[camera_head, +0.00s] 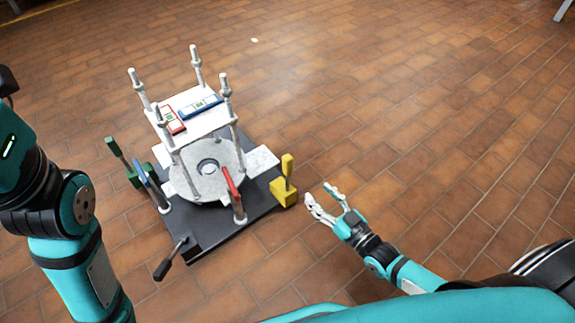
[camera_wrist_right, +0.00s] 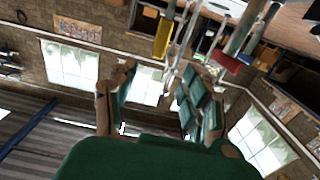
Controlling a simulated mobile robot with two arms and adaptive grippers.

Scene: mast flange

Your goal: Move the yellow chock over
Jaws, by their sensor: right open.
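The yellow chock (camera_head: 284,193) is a block with an upright handle at the right corner of the black base plate (camera_head: 215,232). In the right wrist view its yellow handle (camera_wrist_right: 164,36) shows near the top, beyond the fingers. My right gripper (camera_head: 319,192) is open and empty just right of the chock, with a small gap between them. Its two spread fingers also show in the right wrist view (camera_wrist_right: 156,82). Of my left arm only links show; its gripper is out of view.
A grey round flange (camera_head: 206,171) sits on the plate, with posts carrying a white top plate (camera_head: 197,126) and red and blue levels. A green chock (camera_head: 138,175), a red-handled piece (camera_head: 235,196) and a black lever (camera_head: 170,262) stand around it. Tiled floor is clear to the right.

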